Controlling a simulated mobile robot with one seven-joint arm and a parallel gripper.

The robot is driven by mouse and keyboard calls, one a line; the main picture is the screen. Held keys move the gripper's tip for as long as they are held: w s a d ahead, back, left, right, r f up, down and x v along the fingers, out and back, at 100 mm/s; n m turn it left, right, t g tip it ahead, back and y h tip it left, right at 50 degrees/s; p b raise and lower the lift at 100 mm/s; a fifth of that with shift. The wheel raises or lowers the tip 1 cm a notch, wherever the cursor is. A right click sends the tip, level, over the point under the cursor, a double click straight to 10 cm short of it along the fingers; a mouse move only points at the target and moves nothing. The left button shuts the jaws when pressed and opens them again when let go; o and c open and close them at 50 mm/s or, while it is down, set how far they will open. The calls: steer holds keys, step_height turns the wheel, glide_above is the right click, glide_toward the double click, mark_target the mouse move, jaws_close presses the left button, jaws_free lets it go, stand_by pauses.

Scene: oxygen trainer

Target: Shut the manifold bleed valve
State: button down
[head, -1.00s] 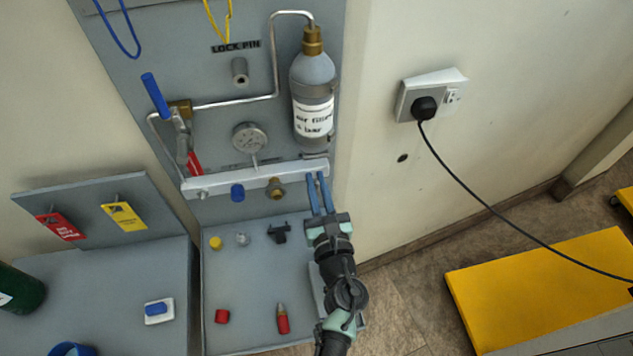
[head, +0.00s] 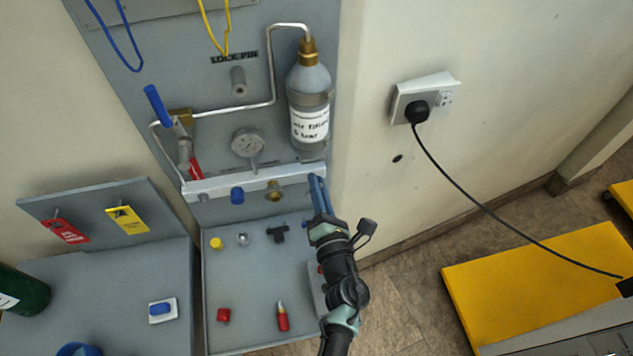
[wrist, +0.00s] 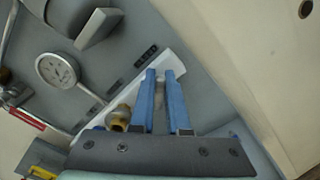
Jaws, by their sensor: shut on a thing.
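The pale manifold bar (head: 225,184) runs across the lower part of the grey panel; it also shows in the wrist view (wrist: 172,62). My gripper (head: 316,180) is at the bar's right end, its blue fingers pointing up at it. In the wrist view my gripper's fingertips (wrist: 163,73) lie over the bar with a narrow gap between the fingers. The fingers are shut on a small part there, taken as the bleed valve, which they hide. A brass fitting (head: 274,190) and a blue cap (head: 237,195) sit on the bar to the left.
A gauge (head: 248,143) and a bottle (head: 311,105) are above the bar. A blue-handled lever (head: 157,105) is at left. Loose parts, including a red cap (head: 223,315), lie on the shelf (head: 250,285) below. A wall socket (head: 425,98) is at right.

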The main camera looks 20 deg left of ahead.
steer(key=m, duration=0.3)
steer(key=m+p, duration=0.1)
steer(key=m, duration=0.2)
steer(key=shift+w+d+f+p, duration=0.1)
steer(key=shift+f+p, duration=0.1)
steer(key=shift+p, duration=0.1)
steer(key=m, duration=0.2)
steer(key=m+p, duration=0.1)
steer(key=m, duration=0.3)
steer(key=shift+f+m+p, duration=0.3)
steer(key=shift+f+m, duration=0.05)
steer(key=shift+m, duration=0.05)
steer(key=m, duration=0.2)
steer(key=m+p, duration=0.1)
steer(key=m, duration=0.3)
steer(key=shift+f, duration=0.25)
steer(key=m, duration=0.2)
steer(key=m+p, duration=0.1)
steer(key=m, duration=0.1)
steer(key=shift+s+a, duration=0.2)
steer(key=shift+a, duration=0.05)
steer(key=shift+s+a+f+m+p, duration=0.1)
steer(key=shift+m+p, duration=0.1)
steer(key=shift+m, duration=0.65)
steer(key=shift+s+a+f+m+p, duration=0.1)
steer(key=shift+m+p, duration=0.05)
steer(key=shift+m, duration=0.7)
steer(key=c, duration=0.9)
jaws_free()
steer(key=shift+r, duration=0.1)
